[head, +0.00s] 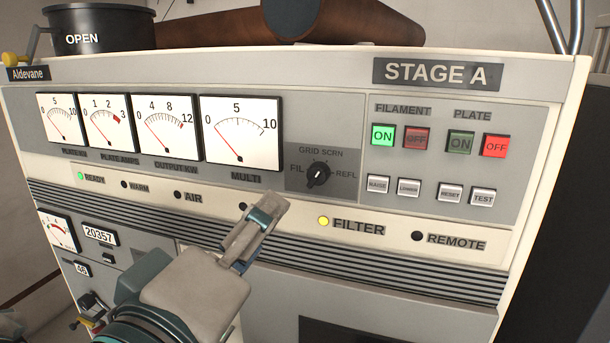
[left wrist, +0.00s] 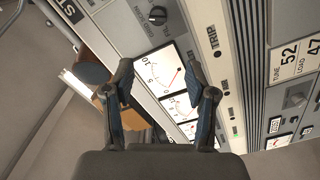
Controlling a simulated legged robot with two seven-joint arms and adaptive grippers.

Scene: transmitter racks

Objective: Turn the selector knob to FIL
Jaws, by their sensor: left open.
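The selector knob (head: 318,174) is a small black knob on a dark grey plate right of the MULTI meter (head: 241,131). FIL is printed at its left, GRID and SCRN above, REFL at its right. It looks tilted, but I cannot tell surely which label it points to. In the left wrist view the knob (left wrist: 158,16) shows at the top, beyond the fingertips. My left gripper (head: 264,216) is in front of the panel, below and left of the knob, apart from it. Its fingers (left wrist: 157,68) are spread and empty. My right gripper is not in view.
FILAMENT and PLATE buttons (head: 383,135) sit right of the knob, with small RAISE, LOWER, RESET and TEST buttons below. The FILTER lamp (head: 323,220) glows yellow and READY (head: 81,176) green.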

